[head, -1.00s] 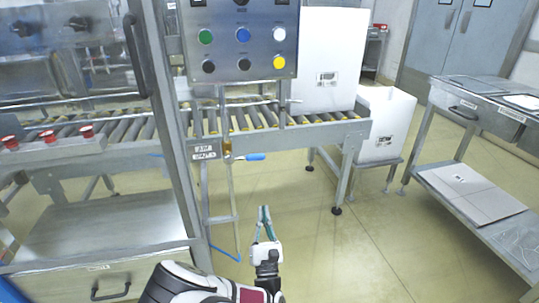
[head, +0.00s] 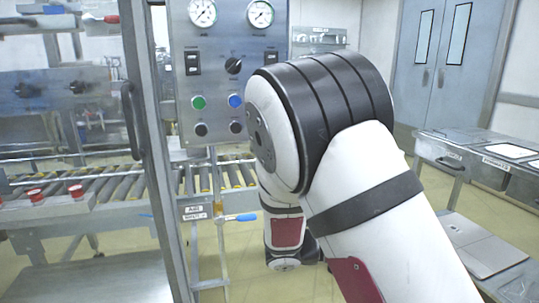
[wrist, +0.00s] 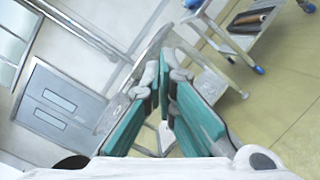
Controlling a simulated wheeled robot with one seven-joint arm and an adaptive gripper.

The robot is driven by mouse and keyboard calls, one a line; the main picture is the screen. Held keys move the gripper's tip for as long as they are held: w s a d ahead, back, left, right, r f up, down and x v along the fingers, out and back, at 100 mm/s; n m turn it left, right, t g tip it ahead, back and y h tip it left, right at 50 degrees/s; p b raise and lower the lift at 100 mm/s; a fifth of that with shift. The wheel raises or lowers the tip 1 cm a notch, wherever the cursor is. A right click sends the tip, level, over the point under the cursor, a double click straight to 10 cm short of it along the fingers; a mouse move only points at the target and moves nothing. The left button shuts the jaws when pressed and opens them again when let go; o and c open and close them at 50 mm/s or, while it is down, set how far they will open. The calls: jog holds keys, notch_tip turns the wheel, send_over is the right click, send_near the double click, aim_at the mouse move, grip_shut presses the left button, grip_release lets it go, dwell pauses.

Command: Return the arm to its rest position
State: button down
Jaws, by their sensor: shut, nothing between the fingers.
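My arm is raised and folded close in front of the head camera. Its white and black links fill the middle and right of the head view. My gripper (wrist: 166,72) shows in the wrist view, its teal-padded fingers brought together and holding nothing. In the head view my gripper is hidden behind the arm. The wrist view looks out tilted over the room, with the fingers clear of any object.
A control panel (head: 215,100) with gauges and buttons stands behind the arm. The roller conveyor (head: 90,182) runs at left behind a metal frame post (head: 150,150). A steel table (head: 460,160) stands at right. Grey double doors (head: 440,55) are at the back.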

jog(key=s+d+r+m+g+y, duration=0.25)
jog(key=s+y, duration=0.25)
jog(key=s, duration=0.4)
jog(key=s+d+r+m+g+y, duration=0.1)
jog(key=s+m+g+y, duration=0.3)
jog(key=s, duration=0.5)
jog(key=s+a+m+t+y, duration=0.1)
jog(key=s+a+t+y, duration=0.6)
jog(key=s+a+y, duration=0.4)
notch_tip(320, 180, up, 22)
jog(key=t+h+p, duration=0.1)
jog(key=t+p, duration=0.2)
jog(key=p, duration=1.7)
jog(key=shift+s+d+p, duration=0.3)
jog(key=shift+s+d, duration=0.05)
jog(key=shift+s, duration=0.1)
